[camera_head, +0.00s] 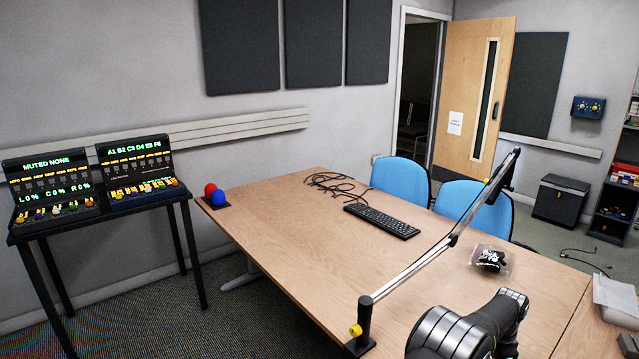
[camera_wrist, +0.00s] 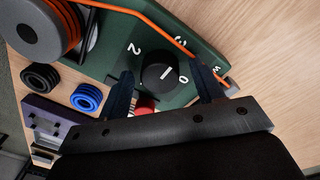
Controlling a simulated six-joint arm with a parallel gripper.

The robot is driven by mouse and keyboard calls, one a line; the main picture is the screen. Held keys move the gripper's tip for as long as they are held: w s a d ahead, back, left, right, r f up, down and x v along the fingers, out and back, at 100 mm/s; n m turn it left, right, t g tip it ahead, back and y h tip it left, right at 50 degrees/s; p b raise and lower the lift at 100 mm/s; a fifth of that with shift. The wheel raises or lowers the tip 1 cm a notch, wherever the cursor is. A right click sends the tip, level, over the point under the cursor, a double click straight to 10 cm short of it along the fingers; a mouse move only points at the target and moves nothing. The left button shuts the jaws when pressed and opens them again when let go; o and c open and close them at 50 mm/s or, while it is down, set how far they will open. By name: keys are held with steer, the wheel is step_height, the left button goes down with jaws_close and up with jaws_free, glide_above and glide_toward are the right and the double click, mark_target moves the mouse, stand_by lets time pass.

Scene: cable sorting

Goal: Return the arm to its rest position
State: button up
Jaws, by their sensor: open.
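My gripper (camera_wrist: 164,96) shows in the wrist view with its two dark fingers apart. Between and beyond the fingers is a black dial knob (camera_wrist: 166,72) on a green panel (camera_wrist: 115,35) marked with digits. I cannot tell whether the fingers touch the panel. In the head view my dark, jointed arm (camera_head: 470,330) is at the bottom right, over the near part of the wooden table (camera_head: 300,240). My gripper itself is not visible in the head view.
In the wrist view an orange cable (camera_wrist: 150,20) crosses the panel near a grey spool (camera_wrist: 35,30). In the head view a slanted metal boom (camera_head: 430,255) rises from the table. A keyboard (camera_head: 382,221), cables (camera_head: 338,186) and a bagged item (camera_head: 490,259) lie on it.

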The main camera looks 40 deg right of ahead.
steer(key=n, duration=0.7)
steer(key=shift+n, duration=0.4)
steer(key=n, duration=0.7)
steer(key=shift+h, duration=0.4)
